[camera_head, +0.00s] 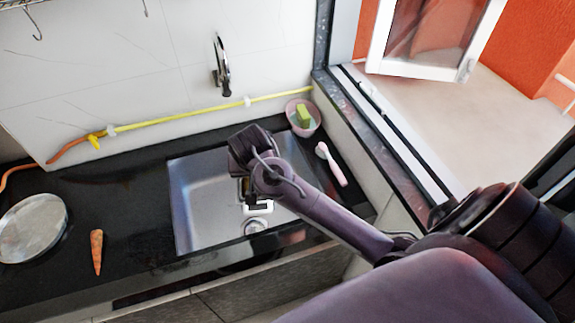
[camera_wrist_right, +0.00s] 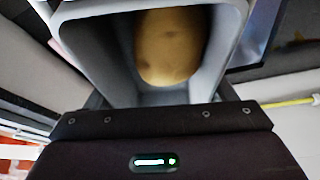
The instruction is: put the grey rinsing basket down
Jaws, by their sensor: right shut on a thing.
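The grey rinsing basket (camera_wrist_right: 92,45) fills the upper middle of the right wrist view, close in front of my right gripper (camera_wrist_right: 155,98). A brown, potato-like item (camera_wrist_right: 170,48) is inside it. My right gripper is shut on the basket; the exact grip point is not clear. In the head view my right gripper (camera_head: 248,170) is above the steel sink (camera_head: 200,205), and I cannot clearly make out the basket there. Whether the basket touches the sink cannot be told. My left gripper is not in view.
A pink bowl (camera_head: 291,112) with a green sponge (camera_head: 304,115) and a pink-handled brush (camera_head: 331,165) are right of the sink. A carrot (camera_head: 97,252) and round metal plate (camera_head: 32,228) lie left on the black counter. A yellow hose (camera_head: 190,117) runs along the wall.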

